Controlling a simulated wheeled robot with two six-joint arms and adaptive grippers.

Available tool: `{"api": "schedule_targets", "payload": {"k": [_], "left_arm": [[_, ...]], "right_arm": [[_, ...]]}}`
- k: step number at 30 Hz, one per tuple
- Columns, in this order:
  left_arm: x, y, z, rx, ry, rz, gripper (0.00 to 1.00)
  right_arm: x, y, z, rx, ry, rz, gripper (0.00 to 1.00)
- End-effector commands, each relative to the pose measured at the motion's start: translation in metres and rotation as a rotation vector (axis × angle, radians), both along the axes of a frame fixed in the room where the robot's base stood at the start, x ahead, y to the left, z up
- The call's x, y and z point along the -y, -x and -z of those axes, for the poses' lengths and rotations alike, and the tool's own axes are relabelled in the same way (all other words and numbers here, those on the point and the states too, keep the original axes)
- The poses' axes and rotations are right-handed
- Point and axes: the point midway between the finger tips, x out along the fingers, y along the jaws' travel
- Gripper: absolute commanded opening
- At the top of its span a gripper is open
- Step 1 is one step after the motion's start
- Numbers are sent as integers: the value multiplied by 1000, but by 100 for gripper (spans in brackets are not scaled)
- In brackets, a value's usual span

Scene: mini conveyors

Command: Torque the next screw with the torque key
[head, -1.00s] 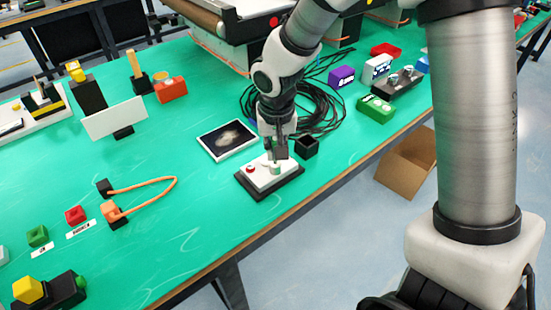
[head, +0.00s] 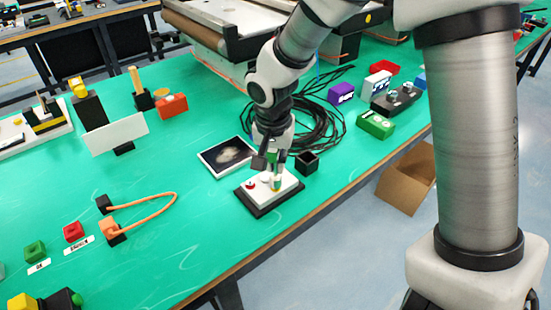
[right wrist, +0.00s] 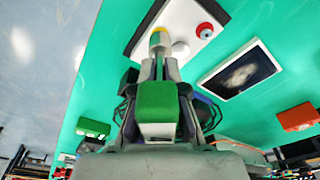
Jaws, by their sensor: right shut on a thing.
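A white plate on a black base (head: 264,204) lies on the green table. It bears a red-topped part (head: 250,185) at its left and a pale round knob, clearer in the right wrist view (right wrist: 180,48). My right gripper (head: 270,163) points down over the plate, shut on the torque key. In the right wrist view, the key's green block (right wrist: 156,105) shows between the fingers. A small piece with yellow and green bands (right wrist: 158,37) is at the fingertips, over the plate; whether it touches a screw is hidden. My left gripper is not in view.
A tablet-like picture panel (head: 227,157) lies behind the plate, and a small black open box (head: 307,162) stands to its right. A black cable coil (head: 318,125) lies behind the gripper. An orange cable (head: 150,203) lies at left. The table's front edge is near.

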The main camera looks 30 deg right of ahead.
Motion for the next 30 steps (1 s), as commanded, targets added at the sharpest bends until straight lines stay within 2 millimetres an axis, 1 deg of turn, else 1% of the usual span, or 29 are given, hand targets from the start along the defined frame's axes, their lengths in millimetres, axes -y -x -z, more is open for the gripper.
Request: {"api": "schedule_targets", "payload": {"k": [1,3,9,15,21,30], "left_arm": [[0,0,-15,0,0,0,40],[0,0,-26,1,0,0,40],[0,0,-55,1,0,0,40],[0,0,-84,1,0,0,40],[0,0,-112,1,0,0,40],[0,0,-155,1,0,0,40]], "right_arm": [[0,1,-8,-2,-1,-74,0],[0,1,-9,-4,-1,-210,0],[0,1,-9,-2,-3,-558,0],[1,1,-9,-2,-3,-851,0],[1,1,-8,-2,-2,-1093,0],[1,1,-8,-1,-2,-1368,0]]}}
